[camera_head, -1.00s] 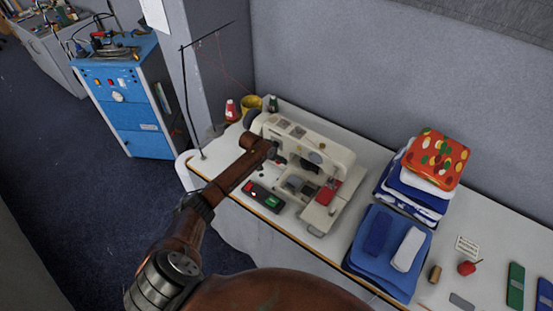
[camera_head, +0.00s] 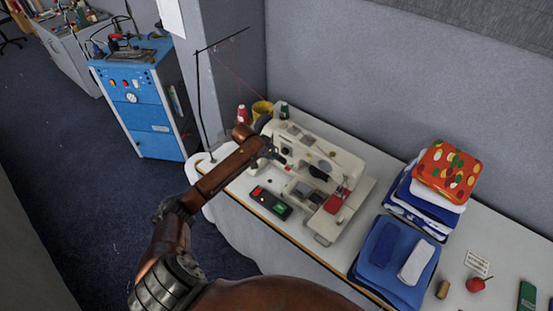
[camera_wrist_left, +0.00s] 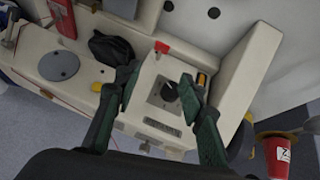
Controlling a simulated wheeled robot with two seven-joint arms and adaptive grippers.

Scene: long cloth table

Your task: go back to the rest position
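My left arm reaches in from the bottom left in the head view. My left gripper (camera_head: 276,152) is above the left end of the white sewing machine (camera_head: 345,166). In the left wrist view, the two green-grey fingers of the gripper (camera_wrist_left: 161,72) are spread apart. The machine's black dial (camera_wrist_left: 169,91) shows between them with nothing held. I cannot tell how far the fingertips are from the machine. My right gripper is in neither view.
A dark device (camera_head: 270,203) lies in front of the machine. Folded cloths (camera_head: 395,257) are to the right. Open floor lies left.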

